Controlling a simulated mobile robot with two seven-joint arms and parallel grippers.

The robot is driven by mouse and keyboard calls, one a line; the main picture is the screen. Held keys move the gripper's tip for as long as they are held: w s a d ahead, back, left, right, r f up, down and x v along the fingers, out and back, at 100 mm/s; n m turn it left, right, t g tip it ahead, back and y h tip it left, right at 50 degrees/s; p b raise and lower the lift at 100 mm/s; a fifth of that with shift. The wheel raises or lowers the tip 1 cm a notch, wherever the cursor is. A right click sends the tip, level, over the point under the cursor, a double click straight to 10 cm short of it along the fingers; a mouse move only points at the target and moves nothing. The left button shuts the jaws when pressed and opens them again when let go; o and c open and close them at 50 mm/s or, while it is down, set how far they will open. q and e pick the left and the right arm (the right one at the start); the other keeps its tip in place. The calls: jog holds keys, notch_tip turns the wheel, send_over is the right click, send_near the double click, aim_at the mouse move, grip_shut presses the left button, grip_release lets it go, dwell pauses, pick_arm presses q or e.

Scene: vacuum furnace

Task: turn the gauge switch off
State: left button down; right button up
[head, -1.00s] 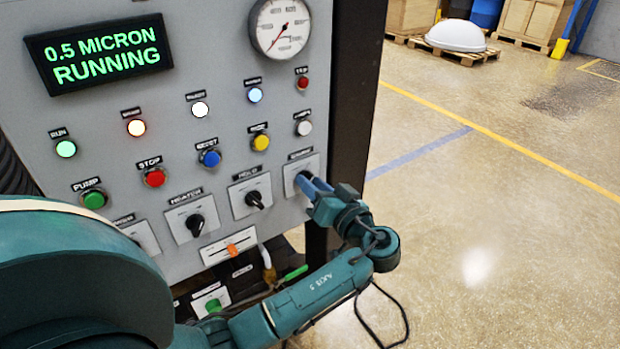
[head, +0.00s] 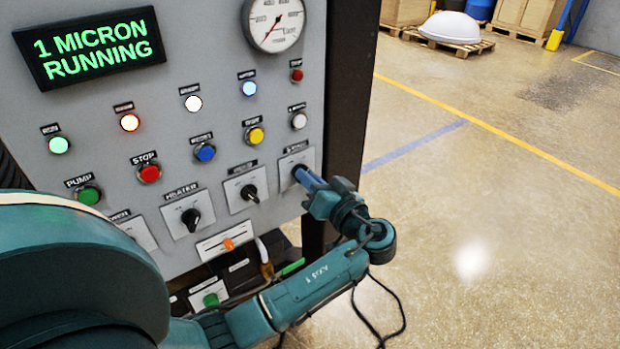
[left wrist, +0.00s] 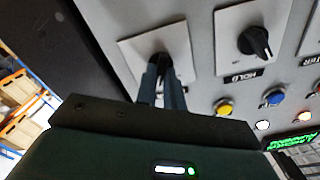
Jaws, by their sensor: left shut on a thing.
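The gauge switch (left wrist: 159,60) is a dark rotary knob on a square white plate, the rightmost in the row of knobs on the grey control panel. In the head view its plate (head: 287,161) shows, with a small label too blurred to read surely. My left gripper (head: 302,178) reaches the knob from the lower right and mostly hides it. In the left wrist view its two blue-grey fingers (left wrist: 161,86) are shut on the knob from both sides. The knob's exact angle is hidden. My right gripper is in neither view.
Close by are the HOLD knob (head: 249,193), the HEATER knob (head: 191,220) and several coloured buttons and lamps. The display (head: 91,48) reads "1 MICRON RUNNING" beside a dial gauge (head: 275,22). A black post edges the panel; open floor lies right.

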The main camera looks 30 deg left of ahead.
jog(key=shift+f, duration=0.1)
pick_arm(q)
jog(key=shift+s+a+n+b, duration=0.1)
jog(key=shift+n+b, duration=2.95)
jog(key=shift+b, duration=3.4)
jog(key=shift+s+n+b, duration=0.1)
jog(key=shift+n+b, duration=2.95)
jog(key=shift+b, duration=3.4)
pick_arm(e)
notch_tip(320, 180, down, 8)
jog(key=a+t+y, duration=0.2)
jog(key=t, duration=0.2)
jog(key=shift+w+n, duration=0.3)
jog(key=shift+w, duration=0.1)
pick_arm(q)
jog(key=c, duration=1.5)
grip_release()
